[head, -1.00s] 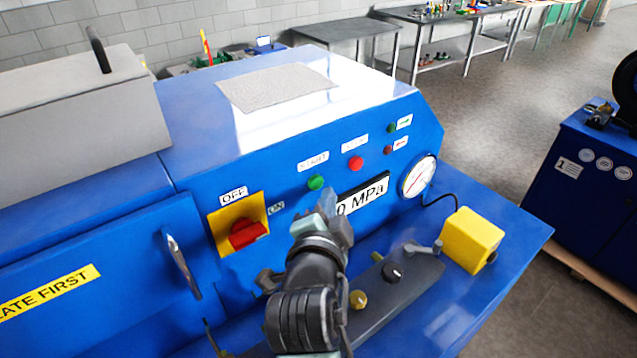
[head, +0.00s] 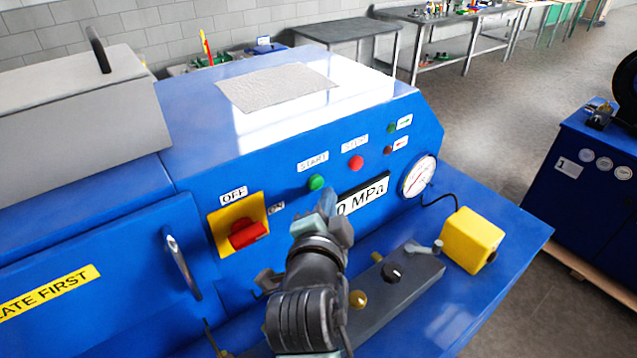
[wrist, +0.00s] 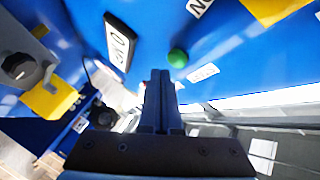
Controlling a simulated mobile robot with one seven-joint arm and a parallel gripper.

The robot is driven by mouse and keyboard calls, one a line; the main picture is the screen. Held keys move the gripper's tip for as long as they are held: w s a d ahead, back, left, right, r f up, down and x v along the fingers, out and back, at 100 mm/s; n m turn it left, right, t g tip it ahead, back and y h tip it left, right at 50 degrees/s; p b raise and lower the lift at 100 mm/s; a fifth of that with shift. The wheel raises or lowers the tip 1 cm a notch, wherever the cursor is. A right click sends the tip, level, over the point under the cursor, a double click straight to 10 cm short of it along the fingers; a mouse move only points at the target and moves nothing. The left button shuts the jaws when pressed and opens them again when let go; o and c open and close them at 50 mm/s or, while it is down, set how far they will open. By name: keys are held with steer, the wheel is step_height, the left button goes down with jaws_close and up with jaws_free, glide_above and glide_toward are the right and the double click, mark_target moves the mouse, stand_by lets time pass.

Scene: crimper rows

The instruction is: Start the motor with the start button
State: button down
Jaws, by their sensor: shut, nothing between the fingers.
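The green start button (head: 316,182) sits on the blue sloped panel under a START label (head: 313,161). It also shows in the wrist view (wrist: 177,58), just beyond the fingertips and a little to their right. My gripper (head: 329,200) is shut and empty, its fingertips just below the button in the head view. In the wrist view the shut fingers (wrist: 160,75) point toward the panel. I cannot tell whether the tips touch it. The red stop button (head: 356,163) is to the right of the green one.
A red rotary switch (head: 248,235) on a yellow plate is left of my gripper. The MPa display (head: 363,195) and a round gauge (head: 418,177) are to the right. A grey lever block (head: 400,285) and a yellow box (head: 471,240) stand on the ledge.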

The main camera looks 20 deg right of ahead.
steer(key=shift+w, duration=0.15)
steer(key=shift+w+a, duration=0.15)
steer(key=shift+w, duration=0.15)
steer(key=shift+w+a+b, duration=0.2)
steer(key=shift+w+b, duration=0.15)
steer(key=shift+w, duration=0.1)
stand_by(0.9)
steer(key=shift+s, duration=0.15)
stand_by(0.3)
steer(key=shift+s+d, duration=0.3)
steer(key=shift+s, duration=0.4)
steer(key=shift+s+d+p, duration=0.15)
steer(key=shift+s+d, duration=0.15)
steer(key=shift+s, duration=0.5)
steer(key=shift+s+d+p, duration=0.2)
steer(key=shift+s+d, duration=0.05)
steer(key=shift+s, duration=0.5)
steer(key=shift+s+d+p, duration=0.15)
steer(key=shift+s+d, duration=0.15)
steer(key=shift+s, duration=0.5)
